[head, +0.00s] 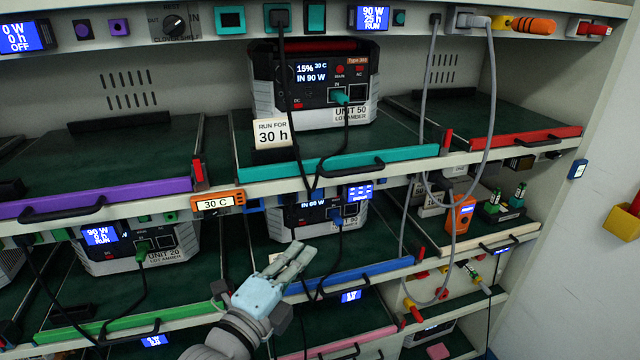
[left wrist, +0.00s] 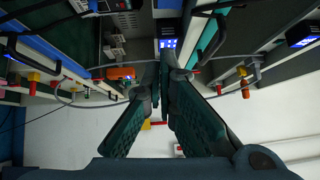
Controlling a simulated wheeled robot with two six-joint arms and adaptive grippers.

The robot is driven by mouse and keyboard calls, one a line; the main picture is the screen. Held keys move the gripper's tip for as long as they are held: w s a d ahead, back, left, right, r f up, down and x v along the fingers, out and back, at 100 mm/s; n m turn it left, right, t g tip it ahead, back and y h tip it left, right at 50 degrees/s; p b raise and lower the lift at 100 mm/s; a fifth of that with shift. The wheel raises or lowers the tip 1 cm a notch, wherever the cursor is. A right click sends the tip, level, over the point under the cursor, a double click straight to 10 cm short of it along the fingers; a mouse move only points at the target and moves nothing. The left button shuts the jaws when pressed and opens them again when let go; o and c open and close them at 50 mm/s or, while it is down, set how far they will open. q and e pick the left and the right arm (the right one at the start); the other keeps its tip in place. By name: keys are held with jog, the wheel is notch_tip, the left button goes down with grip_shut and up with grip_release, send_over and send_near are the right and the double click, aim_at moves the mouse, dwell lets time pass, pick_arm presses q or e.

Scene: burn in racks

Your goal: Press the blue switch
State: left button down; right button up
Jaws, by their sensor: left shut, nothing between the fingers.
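A small blue block (head: 253,205) sits on the middle shelf rail beside the orange 30 C display; it may be the blue switch, but it is too small to be sure. Another small blue square fitting (head: 578,168) is on the right post of the rack. My left gripper (head: 299,252) is shut and empty, in front of the blue-edged bay, below the middle rail and below and right of the blue block. In the left wrist view its fingers (left wrist: 163,62) point toward a lit blue display (left wrist: 168,43). My right gripper is not in view.
The blue-edged tray (head: 350,276) and its unit with a blue plug are close to my left gripper. Black cables hang across the middle bays, and a grey cable (head: 488,110) loops at the right. Handles stick out from the tray fronts. The white wall at the right is mostly clear.

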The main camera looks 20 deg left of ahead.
aim_at(317, 191)
pick_arm(q)
jog(key=shift+r+m, duration=0.3)
jog(key=shift+r, duration=0.45)
jog(key=a+p+x, duration=0.1)
jog(key=a+x, duration=0.2)
jog(key=x, duration=0.9)
jog(key=shift+w+d+r, duration=0.15)
jog(key=shift+w+r, duration=0.15)
jog(key=shift+w, duration=0.35)
